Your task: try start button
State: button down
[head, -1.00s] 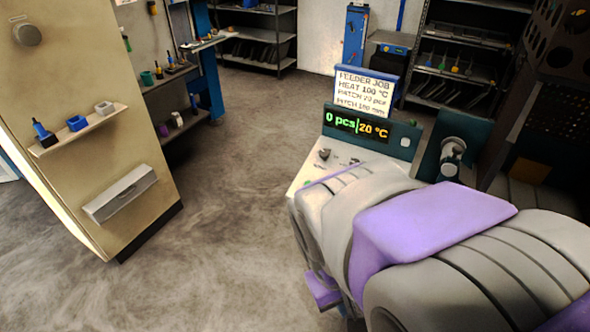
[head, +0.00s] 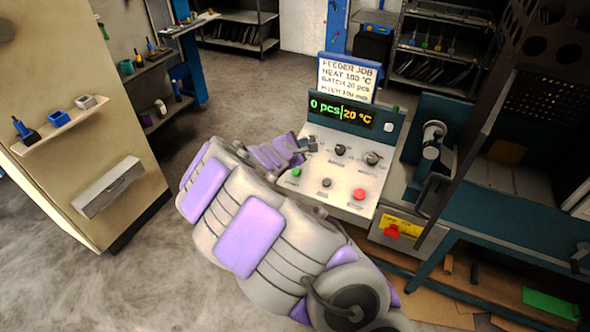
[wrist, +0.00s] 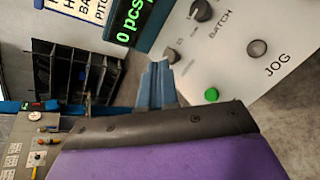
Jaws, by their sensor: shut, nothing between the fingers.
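The green button (head: 296,172), which I take as the start button, sits at the left of the white sloped control panel (head: 340,205). It also shows in the wrist view (wrist: 211,95), and its label is hidden or unreadable. My gripper (head: 302,147) is shut and empty, over the panel's upper left near the leftmost knob (head: 312,144). In the wrist view my gripper (wrist: 158,68) is left of the green button, apart from it. The display (head: 341,114) reads 0 pcs and 20 °C.
Right of the green button are the grey JOG button (head: 326,183) and a red button (head: 359,194). Two more knobs, middle (head: 340,150) and right (head: 373,158), stand above. The job card (head: 347,78) reads heat 100 °C, batch 20 pcs. A red knob (head: 392,231) is below.

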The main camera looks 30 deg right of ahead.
jog(key=w+a+f+n+y, duration=0.1)
jog(key=w+a+f+n, duration=0.1)
jog(key=f, duration=0.3)
jog(key=shift+w+a+f+n+t, duration=0.2)
jog(key=shift+a+n+t, duration=0.15)
jog(key=shift+a, duration=0.25)
jog(key=b, duration=0.3)
send_over(296, 173)
jog(key=s+a, duration=0.1)
jog(key=a, duration=0.1)
jog(key=shift+y, duration=0.3)
notch_tip(296, 173, down, 7)
jog(key=shift+d+f, duration=0.1)
jog(key=shift+w+d+f+b, duration=0.2)
jog(key=shift+f+b, duration=0.15)
jog(key=shift+f, duration=0.2)
jog(key=shift+d+f+b, duration=0.2)
jog(key=shift+f+b, duration=0.65)
jog(key=shift+b, duration=0.1)
dwell(1.3)
dwell(0.3)
jog(key=shift+s+a+r, duration=0.1)
jog(key=shift+a+r, duration=0.1)
jog(key=shift+r, duration=0.7)
jog(key=shift+p, duration=0.3)
